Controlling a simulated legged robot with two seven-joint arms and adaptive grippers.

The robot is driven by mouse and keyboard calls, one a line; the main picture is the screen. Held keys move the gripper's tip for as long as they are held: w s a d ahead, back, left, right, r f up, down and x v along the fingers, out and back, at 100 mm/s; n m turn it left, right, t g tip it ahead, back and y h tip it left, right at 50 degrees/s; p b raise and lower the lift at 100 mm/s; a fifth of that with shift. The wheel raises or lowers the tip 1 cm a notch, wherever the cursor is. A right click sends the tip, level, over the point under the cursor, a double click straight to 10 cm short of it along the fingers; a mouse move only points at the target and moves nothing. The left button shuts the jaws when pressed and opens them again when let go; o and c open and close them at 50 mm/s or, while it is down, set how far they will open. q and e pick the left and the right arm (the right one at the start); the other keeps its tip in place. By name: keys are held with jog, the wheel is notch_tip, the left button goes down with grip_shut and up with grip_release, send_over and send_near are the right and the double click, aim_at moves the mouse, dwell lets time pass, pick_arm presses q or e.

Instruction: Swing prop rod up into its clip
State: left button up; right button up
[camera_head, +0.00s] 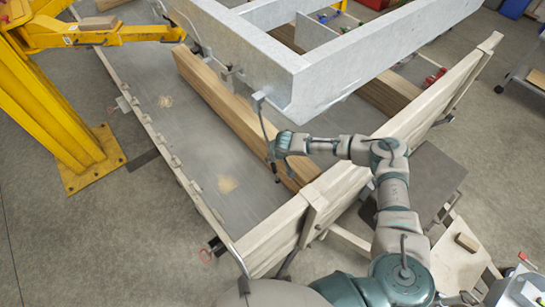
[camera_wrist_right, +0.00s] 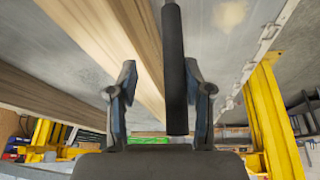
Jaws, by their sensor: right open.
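The prop rod (camera_head: 263,119) is thin and hangs steeply down from the near corner of the raised grey metal frame (camera_head: 330,62). Its dark sleeve (camera_wrist_right: 175,75) shows in the right wrist view. My right gripper (camera_head: 273,148) is at the lower part of the rod. In the wrist view its two fingers (camera_wrist_right: 161,92) are apart, with the sleeve between them and closer to the right-hand finger. I cannot make out the clip. My left gripper is out of view.
Long wooden beams (camera_head: 232,108) lie on the grey trailer bed (camera_head: 165,105) beside the rod. A wooden side board (camera_head: 345,180) runs between my body and the bed. A yellow stand (camera_head: 50,100) is at the left. The raised frame overhangs the bed.

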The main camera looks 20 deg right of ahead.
jog(key=shift+d, duration=0.15)
jog(key=a, duration=0.3)
jog(key=shift+w, duration=0.15)
grip_shut()
jog(key=shift+d, duration=0.15)
jog(key=w+a+t+y+b, duration=0.1)
jog(key=w+t+b, duration=0.4)
jog(key=w, duration=0.5)
jog(key=shift+w+a+f+y, duration=0.3)
jog(key=shift+a+f, duration=0.05)
jog(key=shift+a, duration=0.55)
grip_release()
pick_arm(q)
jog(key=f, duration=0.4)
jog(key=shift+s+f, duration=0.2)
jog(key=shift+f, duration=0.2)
pick_arm(e)
jog(key=v, duration=1.1)
jog(key=shift+s+d, duration=0.2)
jog(key=shift+s, duration=0.25)
